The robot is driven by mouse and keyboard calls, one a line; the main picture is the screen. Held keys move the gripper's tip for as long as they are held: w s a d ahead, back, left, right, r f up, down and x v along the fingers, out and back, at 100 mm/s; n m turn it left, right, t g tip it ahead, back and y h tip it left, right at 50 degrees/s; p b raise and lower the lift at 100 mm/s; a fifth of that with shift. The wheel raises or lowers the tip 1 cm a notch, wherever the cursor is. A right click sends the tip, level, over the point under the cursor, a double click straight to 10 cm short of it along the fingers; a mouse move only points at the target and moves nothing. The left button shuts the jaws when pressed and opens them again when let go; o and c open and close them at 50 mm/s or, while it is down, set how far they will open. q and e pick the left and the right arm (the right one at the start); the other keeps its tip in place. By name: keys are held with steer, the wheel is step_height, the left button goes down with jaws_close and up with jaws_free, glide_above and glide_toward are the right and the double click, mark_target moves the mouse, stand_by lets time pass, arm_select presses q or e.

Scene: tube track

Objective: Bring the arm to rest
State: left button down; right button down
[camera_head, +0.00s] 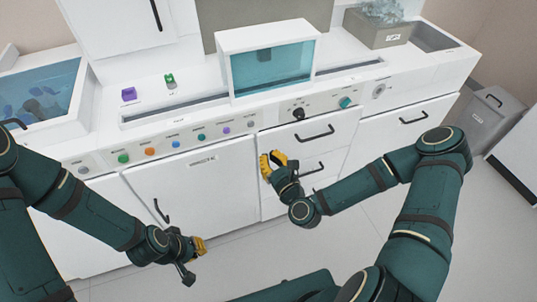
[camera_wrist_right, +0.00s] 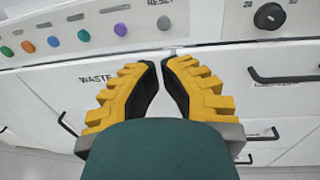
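My right gripper (camera_head: 272,163) is in front of the white cabinet, near the seam between the WASTE door and the drawers. In the right wrist view its yellow fingers (camera_wrist_right: 163,72) lean toward each other, with a narrow gap between the tips and nothing between them. My left gripper (camera_head: 197,245) hangs low at the left over the floor, in front of the cabinet. Its yellow fingertips are small and partly hidden, so its opening is unclear. I see nothing held in it.
The white workbench carries a row of coloured buttons (camera_head: 175,144), a black knob (camera_head: 298,114) and a glass-fronted box (camera_head: 272,68). A purple block (camera_head: 128,94) and a green block (camera_head: 169,80) stand on top. Drawer handles (camera_head: 314,133) stick out. A grey bin (camera_head: 490,118) stands right; front floor is clear.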

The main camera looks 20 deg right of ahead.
steer(key=shift+a, duration=0.1)
steer(key=s+a+f+n+g+y, duration=0.3)
steer(key=a+f+n+g, duration=0.3)
steer(key=n, duration=0.5)
steer(key=s+f+n+g+h, duration=0.1)
steer(key=s+n+g, duration=0.4)
steer(key=n, duration=0.5)
steer(key=s+f+n+g+h, duration=0.1)
steer(key=s+f+n+g, duration=0.3)
steer(key=s+n, duration=0.3)
steer(key=shift+s+a+f+n+g, duration=0.3)
steer(key=shift+n+g, duration=0.2)
steer(key=shift+n, duration=1.7)
